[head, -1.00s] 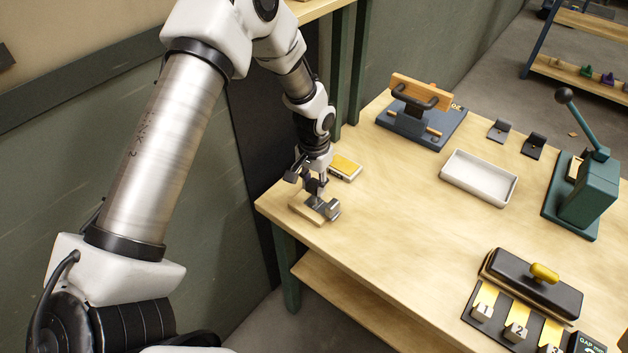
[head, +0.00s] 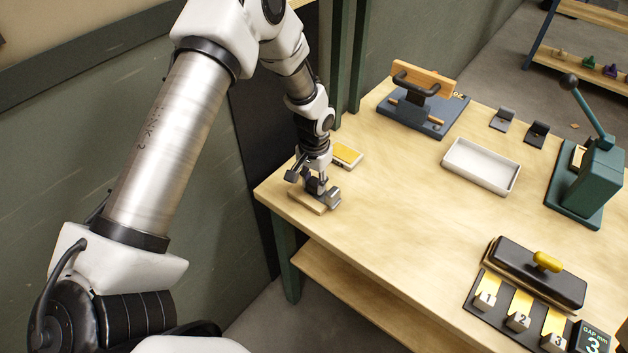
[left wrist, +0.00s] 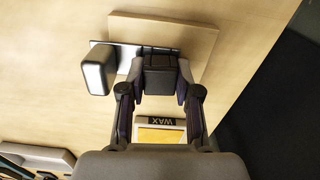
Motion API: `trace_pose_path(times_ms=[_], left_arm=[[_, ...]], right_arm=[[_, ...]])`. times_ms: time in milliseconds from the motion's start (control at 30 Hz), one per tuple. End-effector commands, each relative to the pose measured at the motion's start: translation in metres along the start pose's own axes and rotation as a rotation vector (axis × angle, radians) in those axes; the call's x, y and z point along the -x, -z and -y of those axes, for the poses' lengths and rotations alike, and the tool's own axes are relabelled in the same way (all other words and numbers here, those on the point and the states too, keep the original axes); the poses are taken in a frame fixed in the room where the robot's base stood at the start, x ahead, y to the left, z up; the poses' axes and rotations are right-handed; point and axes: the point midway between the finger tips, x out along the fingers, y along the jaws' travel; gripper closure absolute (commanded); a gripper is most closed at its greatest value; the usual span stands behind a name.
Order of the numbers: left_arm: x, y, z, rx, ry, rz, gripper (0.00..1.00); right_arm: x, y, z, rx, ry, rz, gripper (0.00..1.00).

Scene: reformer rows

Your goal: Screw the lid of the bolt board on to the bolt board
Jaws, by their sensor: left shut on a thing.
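The wooden board (head: 306,203), which I take for the bolt board, lies flat near the table's left corner; it also shows in the left wrist view (left wrist: 195,28). On it are a thin metal plate (left wrist: 126,56) and a grey metal block (head: 333,195), which also shows in the left wrist view (left wrist: 95,74). My left gripper (head: 315,187) points down over the board. Its fingers are shut on a dark block (left wrist: 160,76) at the plate, perhaps the lid or part of it. The gripper hides any thread or bolt beneath. My right gripper is out of view.
A yellow-topped box labelled WAX (head: 347,154) lies close behind the gripper. A blue press with an orange bar (head: 422,107), a white tray (head: 481,166), a green lever press (head: 588,185) and a black block with a yellow knob (head: 540,272) stand farther right. The table's middle is clear.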

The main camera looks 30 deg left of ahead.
Motion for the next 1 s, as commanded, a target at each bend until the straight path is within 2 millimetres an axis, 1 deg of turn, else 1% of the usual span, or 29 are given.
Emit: trace_pose_path(times_ms=[33, 67, 100, 133, 433, 533, 667, 800, 900, 1000], left_arm=[[0.0, 0.0, 0.0, 0.0, 0.0, 0.0, 0.93], [0.0, 0.0, 0.0, 0.0, 0.0, 0.0, 0.61], [0.0, 0.0, 0.0, 0.0, 0.0, 0.0, 0.47], [0.0, 0.0, 0.0, 0.0, 0.0, 0.0, 0.39], [0.001, 0.0, 0.0, 0.0, 0.0, 0.0, 0.39], [0.008, 0.001, 0.0, 0.0, 0.0, -0.002, 0.39], [0.033, 0.001, 0.0, 0.0, 0.0, -0.004, 0.39], [0.071, 0.001, 0.0, 0.0, 0.0, -0.005, 0.39], [0.094, 0.001, 0.0, 0.0, 0.0, -0.004, 0.39], [0.111, 0.001, 0.0, 0.0, 0.0, -0.003, 0.39]], right_arm=[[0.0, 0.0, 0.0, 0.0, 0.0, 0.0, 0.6], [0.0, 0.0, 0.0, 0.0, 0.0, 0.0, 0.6], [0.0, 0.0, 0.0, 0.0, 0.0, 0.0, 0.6], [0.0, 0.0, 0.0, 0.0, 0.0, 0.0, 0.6], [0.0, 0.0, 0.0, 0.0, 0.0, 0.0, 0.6], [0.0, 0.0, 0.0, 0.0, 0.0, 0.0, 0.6], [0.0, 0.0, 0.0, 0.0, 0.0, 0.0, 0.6], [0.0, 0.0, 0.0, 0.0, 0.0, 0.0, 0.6], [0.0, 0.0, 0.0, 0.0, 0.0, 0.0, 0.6], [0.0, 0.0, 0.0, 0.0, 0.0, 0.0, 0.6]])
